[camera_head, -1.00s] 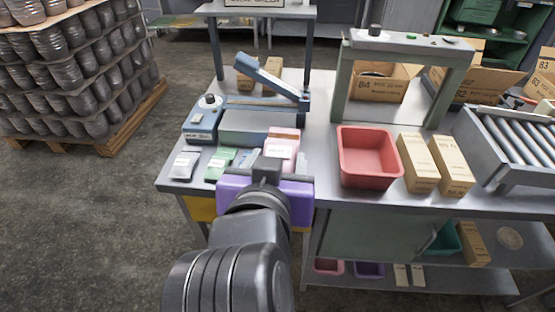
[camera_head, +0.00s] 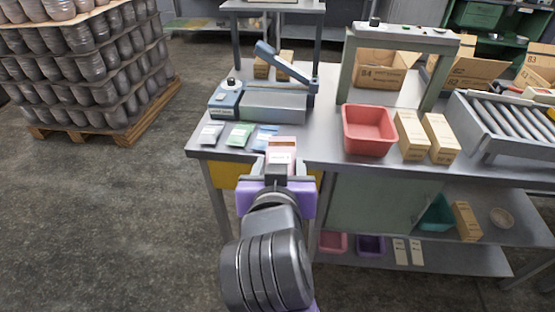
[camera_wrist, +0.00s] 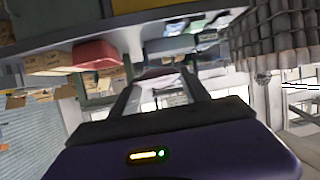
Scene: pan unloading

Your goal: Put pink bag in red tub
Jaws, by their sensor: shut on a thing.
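The pink bag (camera_head: 282,152) with a white label is held upright at the tip of my gripper (camera_head: 279,168), by the front edge of the table. My gripper is shut on the bag, and its purple body hides the bag's lower part. The open red tub (camera_head: 368,131) stands on the table to the right of the bag and looks empty. The tub also shows in the wrist view (camera_wrist: 97,55), left of the fingers.
A grey bag (camera_head: 211,133), a green bag (camera_head: 240,135) and a blue bag (camera_head: 266,137) lie left on the table (camera_head: 325,144). A sealing machine (camera_head: 262,101) stands behind them. Two tan boxes (camera_head: 426,137) stand right of the tub, before a roller conveyor (camera_head: 506,122).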

